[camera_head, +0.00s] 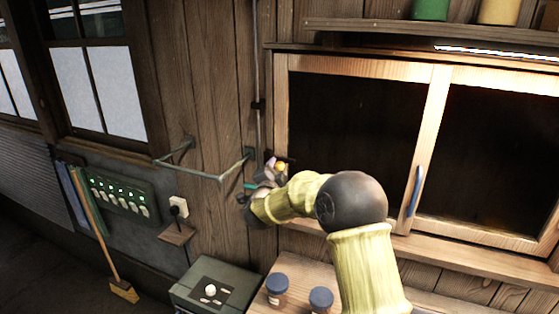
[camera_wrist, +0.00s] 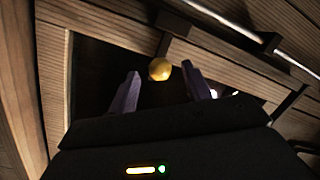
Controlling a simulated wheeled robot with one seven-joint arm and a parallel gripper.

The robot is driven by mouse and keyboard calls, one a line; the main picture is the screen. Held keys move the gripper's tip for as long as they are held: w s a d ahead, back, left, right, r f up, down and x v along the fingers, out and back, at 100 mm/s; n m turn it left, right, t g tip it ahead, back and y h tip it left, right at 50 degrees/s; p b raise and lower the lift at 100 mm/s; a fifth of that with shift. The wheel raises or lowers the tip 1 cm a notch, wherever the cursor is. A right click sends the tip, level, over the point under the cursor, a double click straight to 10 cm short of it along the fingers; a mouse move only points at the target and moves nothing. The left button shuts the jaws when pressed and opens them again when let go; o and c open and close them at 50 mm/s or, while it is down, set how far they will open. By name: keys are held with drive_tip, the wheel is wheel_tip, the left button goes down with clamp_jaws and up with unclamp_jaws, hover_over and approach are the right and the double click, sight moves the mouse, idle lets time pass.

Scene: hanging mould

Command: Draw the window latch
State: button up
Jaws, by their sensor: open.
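A round brass-yellow knob (camera_wrist: 160,69), which looks like the window latch's handle, sits on a dark bar by the wooden window frame (camera_wrist: 220,62). In the head view the knob (camera_head: 281,166) shows small at the left edge of the two-pane window (camera_head: 436,110). My gripper (camera_wrist: 161,82) is open and empty, with its two purplish-grey fingers apart. The knob shows in the gap just beyond the fingertips. I cannot tell whether either finger touches it. In the head view my gripper (camera_head: 270,168) is small, beside the knob; the rest of the latch is hidden.
A thin vertical rod (camera_head: 257,75) runs up the plank wall just left of the window. A wall rail (camera_head: 200,172) juts out left of my gripper. A blue handle (camera_head: 415,190) is on the window's middle frame. Two dark-lidded jars (camera_head: 277,288) stand below.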

sight(279, 169)
drive_tip(key=shift+w+d+p, duration=0.2)
drive_tip(key=shift+w+p, duration=0.1)
drive_tip(key=shift+w, duration=0.6)
drive_tip(key=shift+w+d+p, duration=0.15)
drive_tip(key=shift+w+p, duration=0.15)
drive_tip(key=shift+w, duration=0.55)
clamp_jaws()
